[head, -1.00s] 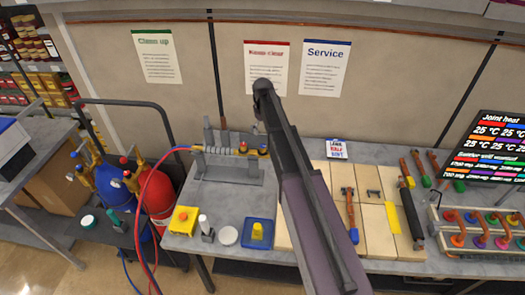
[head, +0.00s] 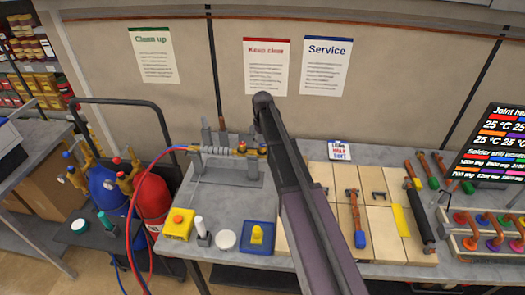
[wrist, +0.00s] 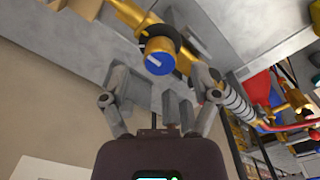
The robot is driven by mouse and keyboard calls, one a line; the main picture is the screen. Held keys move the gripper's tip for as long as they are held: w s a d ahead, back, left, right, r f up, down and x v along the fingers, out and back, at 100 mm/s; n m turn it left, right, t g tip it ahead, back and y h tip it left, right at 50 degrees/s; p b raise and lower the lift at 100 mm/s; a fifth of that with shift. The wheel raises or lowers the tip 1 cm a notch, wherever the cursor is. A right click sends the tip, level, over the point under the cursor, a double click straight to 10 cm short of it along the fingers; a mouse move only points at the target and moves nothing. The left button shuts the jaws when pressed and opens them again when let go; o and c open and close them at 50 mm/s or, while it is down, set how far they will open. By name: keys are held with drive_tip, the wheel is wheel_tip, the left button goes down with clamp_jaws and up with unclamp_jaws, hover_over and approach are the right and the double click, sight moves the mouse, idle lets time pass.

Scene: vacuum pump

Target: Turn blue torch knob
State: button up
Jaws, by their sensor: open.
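The blue torch knob (wrist: 160,64) shows in the wrist view as a round blue face with a white line across it, on a dark rim. It sits on the brass torch body (wrist: 132,14). My gripper (wrist: 162,80) is open, one finger to each side and nothing between the pads. The knob appears centred just beyond the fingertips; I cannot tell the exact gap. In the head view the brass torch (head: 250,152) rests at the grey stand with hoses at its left end. My gripper is hard to make out there.
A grey stand (head: 225,175) carries the torch. Red and blue hoses run left to a red cylinder (head: 152,200) and a blue cylinder (head: 106,190). A yellow box (head: 179,224) and a blue tray (head: 249,247) are at the bench's front. Wooden boards with tools lie right.

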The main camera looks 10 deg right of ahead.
drive_tip(key=shift+f+b, duration=1)
drive_tip(key=shift+f, duration=0.35)
clamp_jaws()
